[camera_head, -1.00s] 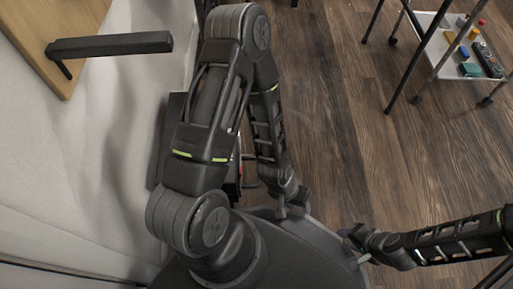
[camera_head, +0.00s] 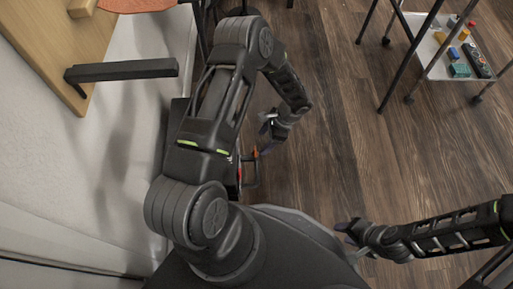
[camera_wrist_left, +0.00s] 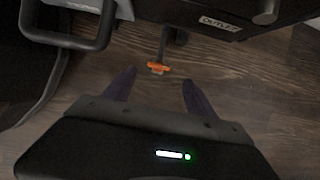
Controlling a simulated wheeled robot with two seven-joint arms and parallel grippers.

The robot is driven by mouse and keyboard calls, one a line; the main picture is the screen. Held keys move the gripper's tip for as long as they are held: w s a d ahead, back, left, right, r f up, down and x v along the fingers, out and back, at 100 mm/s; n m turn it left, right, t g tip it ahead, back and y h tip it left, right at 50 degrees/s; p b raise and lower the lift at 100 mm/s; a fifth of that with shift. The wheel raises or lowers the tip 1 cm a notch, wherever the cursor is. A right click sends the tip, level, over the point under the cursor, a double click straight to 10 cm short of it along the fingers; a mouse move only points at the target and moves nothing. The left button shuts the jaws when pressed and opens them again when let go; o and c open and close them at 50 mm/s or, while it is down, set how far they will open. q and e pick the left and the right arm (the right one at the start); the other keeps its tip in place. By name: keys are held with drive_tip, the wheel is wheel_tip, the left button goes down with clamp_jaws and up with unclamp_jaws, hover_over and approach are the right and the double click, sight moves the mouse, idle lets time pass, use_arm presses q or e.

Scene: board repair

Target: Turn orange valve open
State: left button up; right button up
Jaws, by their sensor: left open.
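The orange valve (camera_wrist_left: 158,67) is a small orange handle on a dark pipe below a dark box with an "OUTLET" label, in the left wrist view. A small bit of orange (camera_head: 255,153) shows beside my left gripper (camera_head: 265,140) in the head view. In the wrist view my left gripper (camera_wrist_left: 157,84) is open and empty, its two dark fingers spread apart. The valve lies just beyond the fingertips, roughly centred between them, and appears apart from both. My right gripper (camera_head: 350,229) is at the lower right of the head view; its jaws are too small to read.
The dark box (camera_wrist_left: 215,20) with a round knob and a dark loop handle (camera_wrist_left: 65,40) lie close above the fingers in the wrist view. A wheeled cart (camera_head: 435,50) with small items stands at the upper right. The wooden floor between is clear.

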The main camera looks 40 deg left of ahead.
sight(255, 151)
use_arm(q)
drive_tip(key=shift+f, duration=0.15)
drive_tip(key=b+x, duration=0.2)
drive_tip(key=x, duration=0.5)
drive_tip(key=shift+a+f+b, duration=0.1)
drive_tip(key=shift+f+b, duration=0.15)
drive_tip(key=shift+b, duration=0.15)
drive_tip(key=shift+c, duration=0.5)
drive_tip(key=c, duration=1.3)
